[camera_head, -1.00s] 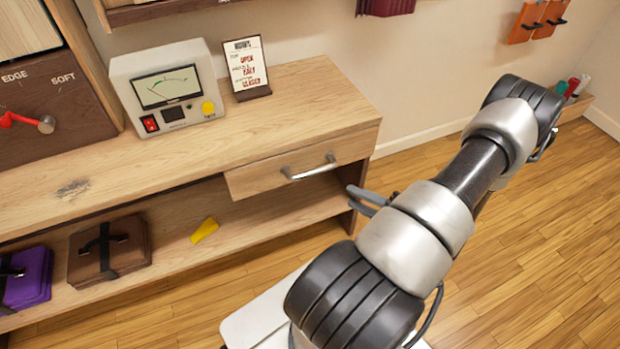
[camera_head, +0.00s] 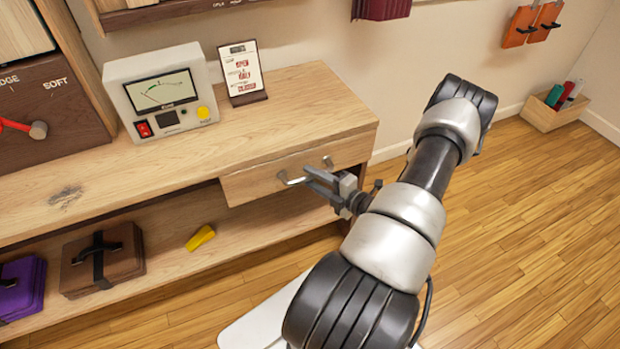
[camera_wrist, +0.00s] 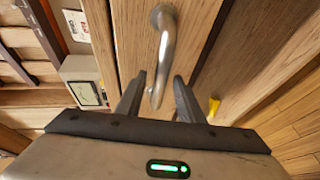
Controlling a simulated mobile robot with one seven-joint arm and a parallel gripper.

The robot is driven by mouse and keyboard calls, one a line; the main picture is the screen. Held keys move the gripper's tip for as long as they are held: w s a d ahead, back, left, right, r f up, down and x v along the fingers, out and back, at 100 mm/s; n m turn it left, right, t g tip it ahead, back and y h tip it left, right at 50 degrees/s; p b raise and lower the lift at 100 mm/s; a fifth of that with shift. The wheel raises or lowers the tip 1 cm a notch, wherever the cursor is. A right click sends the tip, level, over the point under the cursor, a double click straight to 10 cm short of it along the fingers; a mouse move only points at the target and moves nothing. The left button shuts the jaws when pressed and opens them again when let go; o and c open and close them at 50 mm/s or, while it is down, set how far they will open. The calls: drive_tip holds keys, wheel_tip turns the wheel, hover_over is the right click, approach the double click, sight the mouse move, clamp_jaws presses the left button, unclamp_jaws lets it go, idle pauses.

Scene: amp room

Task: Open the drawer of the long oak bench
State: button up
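The long oak bench (camera_head: 215,150) runs along the wall. Its drawer (camera_head: 248,186) sits under the right end of the top and looks shut. A curved metal handle (camera_head: 289,181) is on the drawer front, partly hidden by my gripper (camera_head: 308,179) in the head view. In the wrist view the handle (camera_wrist: 166,50) reaches down between the two fingers of my gripper (camera_wrist: 160,80). The fingers are apart, one on each side of the handle, with a gap visible. I cannot tell whether either finger touches it.
A meter box (camera_head: 160,95) and a sign (camera_head: 243,72) stand on the bench top. The lower shelf holds a yellow object (camera_head: 200,238), a brown case (camera_head: 103,260) and a purple case (camera_head: 20,287). The wooden floor (camera_head: 520,230) at right is clear.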

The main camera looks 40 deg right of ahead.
drive_tip(key=shift+w+a+f, duration=0.1)
drive_tip(key=shift+w+f, duration=0.05)
drive_tip(key=shift+w, duration=0.5)
clamp_jaws()
drive_tip(key=s+a, duration=0.2)
drive_tip(key=s, duration=0.8)
drive_tip(key=s+a+p, duration=0.1)
drive_tip(key=s+a, duration=0.2)
drive_tip(key=s, duration=0.8)
unclamp_jaws()
